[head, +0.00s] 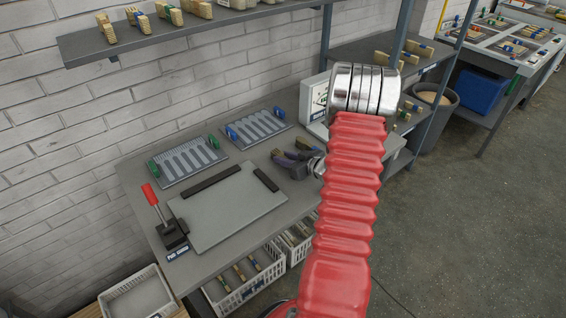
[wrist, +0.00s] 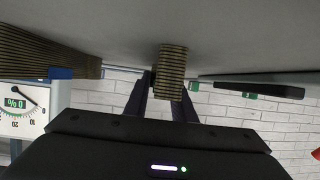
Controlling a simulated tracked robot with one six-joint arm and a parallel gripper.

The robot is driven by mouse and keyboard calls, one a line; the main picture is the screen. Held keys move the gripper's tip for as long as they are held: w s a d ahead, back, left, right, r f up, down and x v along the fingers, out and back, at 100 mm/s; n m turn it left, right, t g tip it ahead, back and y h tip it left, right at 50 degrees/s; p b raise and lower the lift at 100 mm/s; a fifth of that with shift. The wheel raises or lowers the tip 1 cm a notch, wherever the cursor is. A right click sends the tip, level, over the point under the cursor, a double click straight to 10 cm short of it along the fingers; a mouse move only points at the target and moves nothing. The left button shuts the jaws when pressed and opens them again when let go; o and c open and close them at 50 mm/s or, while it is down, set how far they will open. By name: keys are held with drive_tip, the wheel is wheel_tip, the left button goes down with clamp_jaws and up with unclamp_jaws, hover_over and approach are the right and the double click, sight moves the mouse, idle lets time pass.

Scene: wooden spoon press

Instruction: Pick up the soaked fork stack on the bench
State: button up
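A brown striped wooden stack (wrist: 172,70) shows end-on between my gripper's two dark purple fingers (wrist: 167,92) in the wrist view, which is upside down. The fingers lie along both its sides with no clear gap; I cannot tell if they press on it. Its upper edge in the picture meets the grey bench (wrist: 235,35). A larger brown stack (wrist: 45,52) with a blue band lies to the left. Neither stack's label is readable, so I cannot tell forks from spoons. In the head view my gripper (head: 290,160) is low over the bench, partly behind my red arm.
A dial meter (head: 314,98) stands at the bench's right. Two slotted racks, green-ended (head: 188,160) and blue-ended (head: 258,128), lie at the back. A grey plate (head: 228,210) and red-handled lever (head: 151,195) occupy the front. A shelf (head: 200,32) overhangs the back.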

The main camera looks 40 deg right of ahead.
sight(284, 157)
drive_tip(key=c, duration=0.5)
drive_tip(key=shift+r, duration=0.1)
drive_tip(key=shift+r, duration=4.9)
